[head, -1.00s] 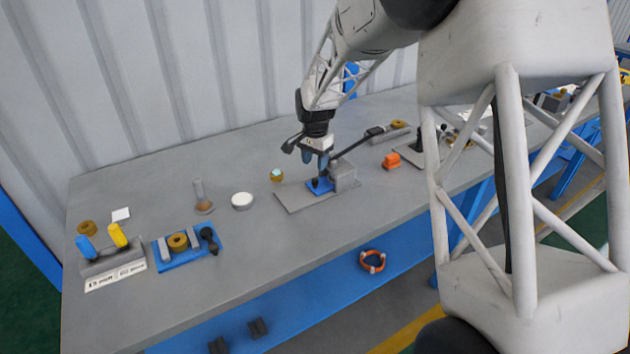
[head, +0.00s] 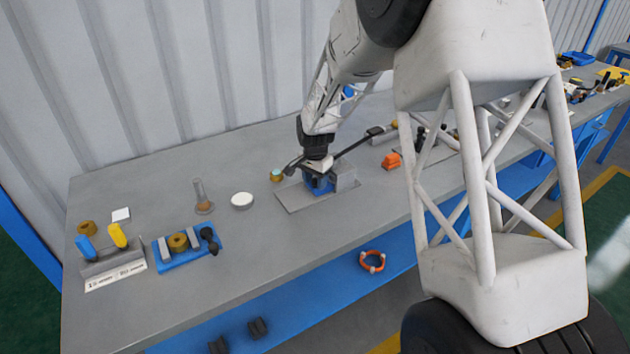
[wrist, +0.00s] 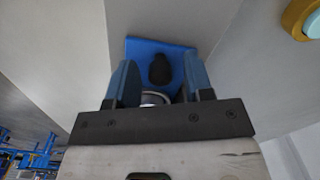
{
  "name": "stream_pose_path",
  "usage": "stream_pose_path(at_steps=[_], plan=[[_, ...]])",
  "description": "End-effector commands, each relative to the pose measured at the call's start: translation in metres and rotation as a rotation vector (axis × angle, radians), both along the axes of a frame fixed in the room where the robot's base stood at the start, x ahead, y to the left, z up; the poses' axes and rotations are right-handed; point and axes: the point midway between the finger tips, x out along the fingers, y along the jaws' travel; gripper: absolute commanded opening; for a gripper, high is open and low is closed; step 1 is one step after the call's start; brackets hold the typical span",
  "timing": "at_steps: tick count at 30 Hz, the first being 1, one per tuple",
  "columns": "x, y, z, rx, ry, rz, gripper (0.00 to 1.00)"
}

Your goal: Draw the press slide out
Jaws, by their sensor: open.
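The press stands on a grey base plate (head: 297,201) near the middle of the bench, with a grey block (head: 347,179) and a long dark lever (head: 357,142). Its blue slide (wrist: 160,50) shows in the wrist view as a blue plate with a dark rounded knob (wrist: 160,69) on it. My gripper (head: 318,182) is low over the slide in the head view and hides much of it. In the wrist view my gripper (wrist: 160,82) is open, with one blue finger on each side of the knob. I cannot tell whether the fingers touch it.
A brass ring with a pale centre (head: 277,175) sits left of the press and also shows in the wrist view (wrist: 301,18). An orange block (head: 391,161) lies to the right. A white disc (head: 242,200) and a glass tube (head: 202,195) stand left.

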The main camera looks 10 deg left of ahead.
Motion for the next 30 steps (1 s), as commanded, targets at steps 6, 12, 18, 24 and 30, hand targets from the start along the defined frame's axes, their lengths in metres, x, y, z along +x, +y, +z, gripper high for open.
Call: stream_pose_path(at_steps=[6,12,18,24,30], plan=[[0.0,-0.0001,-0.003,0.0,0.0,0.0,0.47],[-0.0001,0.0,-0.003,0.0,0.0,0.0,0.38],[0.0,-0.0001,-0.0029,0.0,0.0,0.0,0.07],[0.0,-0.0001,-0.0029,0.0,0.0,0.0,0.0],[-0.0055,0.0056,-0.0024,0.0,0.0,0.001,0.0]])
